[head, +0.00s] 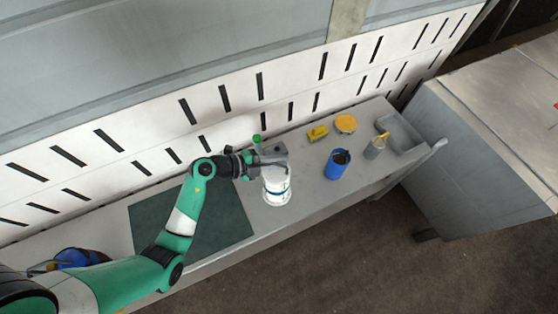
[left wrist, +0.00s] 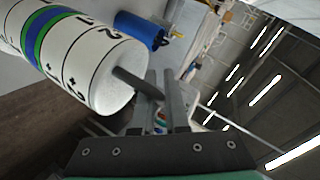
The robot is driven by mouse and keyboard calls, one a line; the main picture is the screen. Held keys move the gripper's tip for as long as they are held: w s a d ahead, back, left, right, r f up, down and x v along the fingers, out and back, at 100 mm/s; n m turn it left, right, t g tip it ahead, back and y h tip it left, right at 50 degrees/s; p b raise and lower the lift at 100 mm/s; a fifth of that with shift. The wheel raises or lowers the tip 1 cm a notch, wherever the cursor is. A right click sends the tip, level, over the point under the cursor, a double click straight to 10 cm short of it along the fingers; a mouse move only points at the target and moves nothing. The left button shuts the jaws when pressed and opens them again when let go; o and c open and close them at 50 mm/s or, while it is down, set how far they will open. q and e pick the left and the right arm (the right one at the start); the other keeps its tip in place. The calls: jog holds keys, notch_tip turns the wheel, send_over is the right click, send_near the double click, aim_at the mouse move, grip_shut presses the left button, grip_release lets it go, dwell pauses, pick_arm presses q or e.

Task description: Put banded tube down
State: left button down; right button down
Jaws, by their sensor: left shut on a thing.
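The banded tube (head: 276,190) is a white cylinder, right of the dark green mat in the head view. In the left wrist view the tube (left wrist: 88,62) fills the upper left, with blue and green bands and black marks. A dark stem (left wrist: 137,83) sticks out of its end face. My left gripper (head: 273,160) is at the tube's top, and its fingers (left wrist: 166,100) are shut on the stem. The tube looks upright in the head view; I cannot tell whether its base touches the table. My right gripper is not in view.
A blue container (head: 336,168), a yellow block (head: 317,132), a yellow-orange round piece (head: 345,123), a grey cup (head: 373,150) and a grey tray (head: 416,146) stand to the right. The green mat (head: 205,222) is bare beside my arm. A slotted white wall (head: 225,125) runs behind.

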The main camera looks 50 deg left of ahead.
pick_arm(q)
jog(key=shift+f, duration=0.5)
jog(key=c, duration=0.8)
grip_release()
jog(key=shift+c, duration=0.2)
jog(key=shift+f, duration=0.15)
jog(key=shift+s, duration=0.1)
jog(key=shift+s+a+r, duration=0.2)
jog(key=shift+s+r, duration=0.05)
jog(key=shift+r, duration=0.05)
jog(key=p+v, duration=0.3)
jog(key=v, duration=0.7)
jog(key=shift+s+r, duration=0.25)
jog(key=shift+s, duration=0.1)
